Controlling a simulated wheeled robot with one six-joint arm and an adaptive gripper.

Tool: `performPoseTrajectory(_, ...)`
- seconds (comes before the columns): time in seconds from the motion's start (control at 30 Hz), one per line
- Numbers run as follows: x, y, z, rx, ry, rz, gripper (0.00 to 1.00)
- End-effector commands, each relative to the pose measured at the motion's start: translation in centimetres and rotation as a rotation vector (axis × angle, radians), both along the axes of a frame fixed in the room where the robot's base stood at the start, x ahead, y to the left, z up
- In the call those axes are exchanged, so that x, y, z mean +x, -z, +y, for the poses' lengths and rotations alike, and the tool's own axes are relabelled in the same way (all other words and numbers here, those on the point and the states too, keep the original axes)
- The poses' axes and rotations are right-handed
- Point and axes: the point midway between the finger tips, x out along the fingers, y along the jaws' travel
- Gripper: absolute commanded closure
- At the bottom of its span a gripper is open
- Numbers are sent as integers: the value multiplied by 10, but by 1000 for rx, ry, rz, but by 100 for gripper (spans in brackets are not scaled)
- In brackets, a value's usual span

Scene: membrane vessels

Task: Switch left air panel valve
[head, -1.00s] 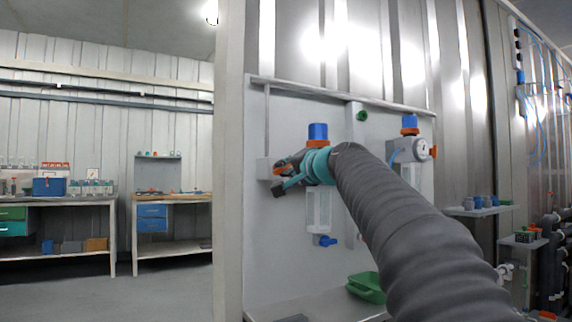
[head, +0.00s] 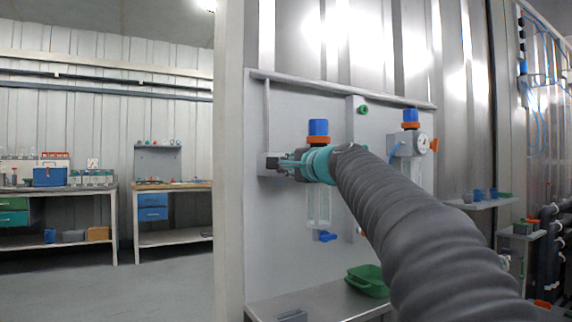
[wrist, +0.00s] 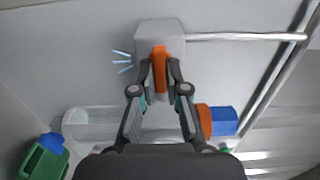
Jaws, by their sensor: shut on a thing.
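The left air panel valve is a grey block (head: 267,165) on the white wall panel, with a thin pipe rising from it. The wrist view shows the block (wrist: 159,32) and its orange handle (wrist: 160,68). My gripper (wrist: 160,75) is shut on the orange handle, one finger on each side. In the head view my gripper (head: 283,163) reaches the block from the right, roughly level, and the handle is hidden behind the fingers. Beside it is the left regulator with a blue knob (head: 318,128), orange ring and clear bowl (head: 319,208).
A second regulator with a gauge (head: 422,142) is right of my arm. A green tray (head: 368,281) lies on the shelf below. A blue drain tap (head: 327,236) hangs under the left bowl. The floor to the left is clear before the workbenches (head: 65,192).

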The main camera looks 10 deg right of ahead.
Motion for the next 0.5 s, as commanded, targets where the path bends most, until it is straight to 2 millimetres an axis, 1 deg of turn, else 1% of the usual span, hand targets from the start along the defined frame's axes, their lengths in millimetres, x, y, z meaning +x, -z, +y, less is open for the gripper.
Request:
performPoseTrajectory(0.37, 0, 0, 0, 6, 0, 1, 100)
performPoseTrajectory(0.4, 0, 0, 0, 6, 0, 1, 82)
performPoseTrajectory(0.47, 0, 0, 0, 6, 0, 1, 67)
performPoseTrajectory(0.5, 0, 0, 0, 6, 0, 1, 61)
